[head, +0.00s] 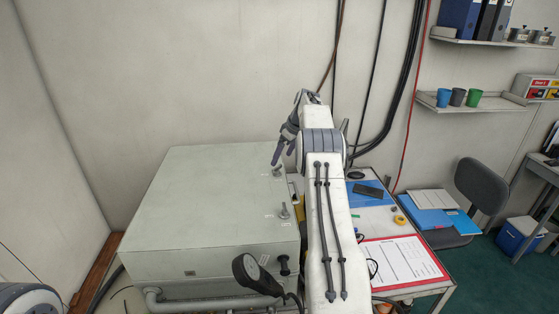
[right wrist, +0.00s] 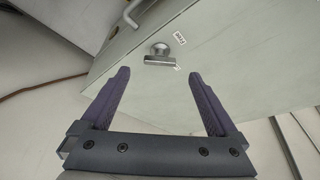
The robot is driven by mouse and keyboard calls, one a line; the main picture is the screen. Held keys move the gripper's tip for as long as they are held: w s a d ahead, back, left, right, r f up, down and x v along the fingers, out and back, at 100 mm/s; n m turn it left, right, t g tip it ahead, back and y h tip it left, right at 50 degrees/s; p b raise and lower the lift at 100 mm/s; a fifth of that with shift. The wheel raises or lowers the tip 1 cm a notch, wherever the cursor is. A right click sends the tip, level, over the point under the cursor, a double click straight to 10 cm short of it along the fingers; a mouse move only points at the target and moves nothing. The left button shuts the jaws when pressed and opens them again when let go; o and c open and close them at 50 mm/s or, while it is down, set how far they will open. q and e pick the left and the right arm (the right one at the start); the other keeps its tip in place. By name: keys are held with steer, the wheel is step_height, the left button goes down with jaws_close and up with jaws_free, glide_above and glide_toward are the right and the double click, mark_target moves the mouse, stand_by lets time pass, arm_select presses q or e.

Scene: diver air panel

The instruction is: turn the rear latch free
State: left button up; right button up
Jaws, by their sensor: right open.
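The rear latch (head: 278,170) is a small metal fitting near the back right corner of the top of a pale grey-green box (head: 200,205). In the right wrist view the latch (right wrist: 160,53) shows a round knob and a flat crossbar, with a small label beside it. My right gripper (head: 281,155) hangs at the rear latch in the head view. In the right wrist view its two purple fingers (right wrist: 158,73) are apart, with nothing between them; the latch lies just beyond the tips, between their lines. My left gripper is out of view.
A similar front latch (head: 284,212) stands on the box's right edge. A side table with a red clipboard (head: 400,262) is at the right. Cables and hoses (head: 395,90) hang on the wall behind.

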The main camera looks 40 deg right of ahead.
mark_target(278, 167)
steer(key=p+x, duration=0.1)
steer(key=x, duration=0.2)
steer(key=shift+w+f+p, duration=0.2)
steer(key=shift+f+p, duration=0.1)
steer(key=shift+p, duration=0.05)
steer(key=shift+w+f, duration=0.15)
steer(key=shift+f, duration=0.3)
steer(key=shift+c, duration=0.3)
steer(key=c, duration=1.3)
